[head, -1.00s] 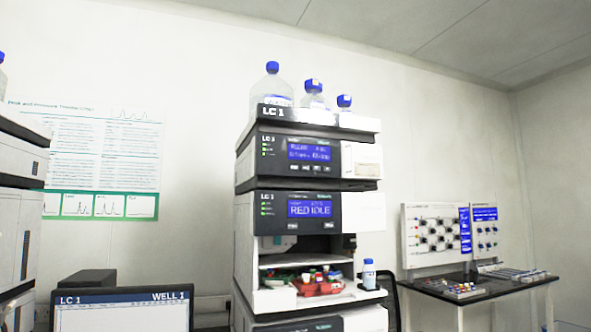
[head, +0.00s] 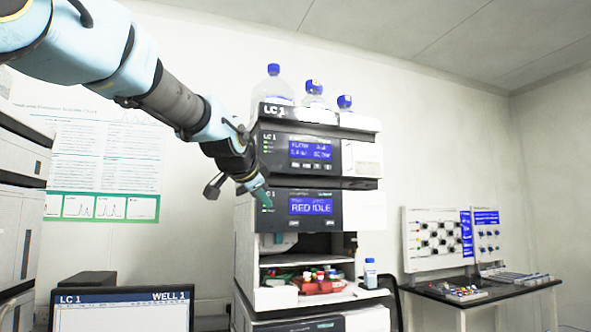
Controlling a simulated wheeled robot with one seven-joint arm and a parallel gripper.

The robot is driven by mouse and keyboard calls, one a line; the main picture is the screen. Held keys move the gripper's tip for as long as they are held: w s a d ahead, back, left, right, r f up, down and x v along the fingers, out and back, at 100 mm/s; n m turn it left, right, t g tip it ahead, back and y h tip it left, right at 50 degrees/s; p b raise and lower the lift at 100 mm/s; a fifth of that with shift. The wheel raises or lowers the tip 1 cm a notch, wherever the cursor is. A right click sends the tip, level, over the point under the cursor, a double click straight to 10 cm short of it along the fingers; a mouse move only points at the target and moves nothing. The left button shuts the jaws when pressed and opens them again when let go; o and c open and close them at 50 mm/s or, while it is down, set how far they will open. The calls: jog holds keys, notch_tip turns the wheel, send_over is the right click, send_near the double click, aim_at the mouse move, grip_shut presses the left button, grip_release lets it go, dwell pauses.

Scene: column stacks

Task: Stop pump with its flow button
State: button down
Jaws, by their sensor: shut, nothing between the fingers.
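The LC 1 column stack stands in the middle of the head view. Its upper module, the pump (head: 299,152), has a dark front with a lit blue screen (head: 310,150) and a row of small buttons (head: 306,166) below it. The screen text is too blurred to read fully. My gripper (head: 264,197) is shut and empty, in front of the left side of the stack, left of and below the button row. It overlaps the left edge of the module below, whose screen (head: 311,206) reads RED IDLE.
Several blue-capped bottles (head: 313,95) stand on top of the stack. Below is an open bay with a red vial tray (head: 318,286) and a small bottle (head: 370,274) at its right edge. A monitor (head: 122,312) is at lower left. A bench (head: 480,296) with panels stands right.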

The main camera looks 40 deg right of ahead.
jog(key=s+d+r+m+g+h, duration=0.1)
jog(key=s+d+r+m+h, duration=0.2)
jog(key=s+d+r, duration=0.3)
jog(key=s+r+m, duration=0.1)
jog(key=s+r, duration=0.2)
jog(key=r, duration=0.1)
jog(key=shift+d+r, duration=0.15)
jog(key=shift+d, duration=0.05)
jog(key=shift+w, duration=0.1)
jog(key=p, duration=0.2)
send_near(301, 169)
jog(key=shift+w+d+f, duration=0.1)
jog(key=shift+d+f, duration=0.15)
jog(key=shift+d, duration=0.4)
jog(key=shift+w+d+f, duration=0.1)
jog(key=shift+d+f, duration=0.2)
jog(key=shift+d, duration=0.4)
jog(key=shift+w+d+f, duration=0.1)
jog(key=shift+d+f, duration=0.15)
jog(key=shift+d, duration=0.4)
jog(key=shift+w, duration=0.15)
jog(key=shift+w+d, duration=0.15)
jog(key=shift+w, duration=0.05)
jog(key=shift+w+d, duration=0.15)
jog(key=shift+w, duration=0.25)
dwell(0.6)
jog(key=shift+s+a+b, duration=0.3)
jog(key=shift+s+b, duration=0.35)
jog(key=shift+s, duration=0.1)
